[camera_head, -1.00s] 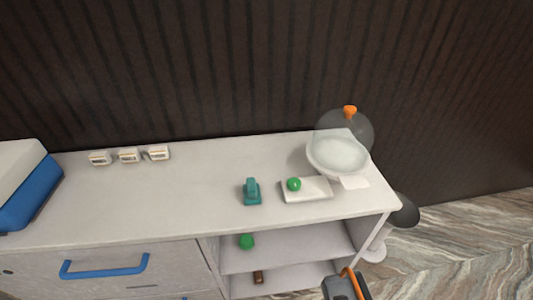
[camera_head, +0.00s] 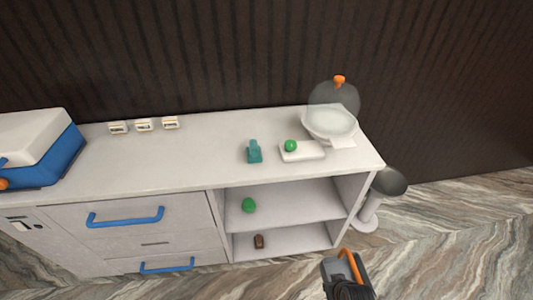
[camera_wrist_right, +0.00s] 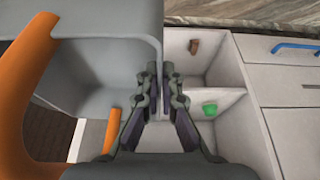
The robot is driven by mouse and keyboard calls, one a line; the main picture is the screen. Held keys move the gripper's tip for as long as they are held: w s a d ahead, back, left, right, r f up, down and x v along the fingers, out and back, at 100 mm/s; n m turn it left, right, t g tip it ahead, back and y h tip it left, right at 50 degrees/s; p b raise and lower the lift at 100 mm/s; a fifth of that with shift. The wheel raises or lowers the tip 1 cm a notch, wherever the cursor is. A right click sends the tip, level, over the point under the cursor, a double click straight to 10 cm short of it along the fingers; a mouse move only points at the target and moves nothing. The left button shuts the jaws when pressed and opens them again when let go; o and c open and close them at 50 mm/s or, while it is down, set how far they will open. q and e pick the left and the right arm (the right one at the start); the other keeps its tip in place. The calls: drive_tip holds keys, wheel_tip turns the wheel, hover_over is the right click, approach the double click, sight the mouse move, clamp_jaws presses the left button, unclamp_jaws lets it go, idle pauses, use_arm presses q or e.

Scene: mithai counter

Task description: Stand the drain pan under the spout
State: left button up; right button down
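The drain pan appears to be the grey open box with orange handles (camera_wrist_right: 90,55) that fills much of the right wrist view. My right gripper (camera_wrist_right: 160,88) is closed on its wall, one finger on each side. In the head view the grey pan and an orange handle (camera_head: 338,268) show at the bottom edge, in front of the shelf unit. A blue and white cooler box (camera_head: 45,155) stands on the counter's left end. An orange spout-like part (camera_head: 3,183) sticks out low at its left, cut by the picture edge. My left gripper is out of view.
The counter (camera_head: 200,170) holds several small white displays (camera_head: 143,125), a teal object (camera_head: 254,151), a green ball (camera_head: 291,146) on a white block and a glass-domed bowl (camera_head: 330,122). Blue-handled drawers (camera_head: 126,217) face me. Floor in front is clear.

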drive_tip(key=w+a+r, duration=0.1)
drive_tip(key=w+r, duration=0.8)
drive_tip(key=r, duration=0.3)
drive_tip(key=w+r+m, duration=0.1)
drive_tip(key=w+r, duration=0.8)
drive_tip(key=r, duration=0.4)
drive_tip(key=shift+w+a+r+m+h, duration=0.25)
drive_tip(key=shift+w+a+m+h, duration=0.05)
drive_tip(key=shift+w+a, duration=0.1)
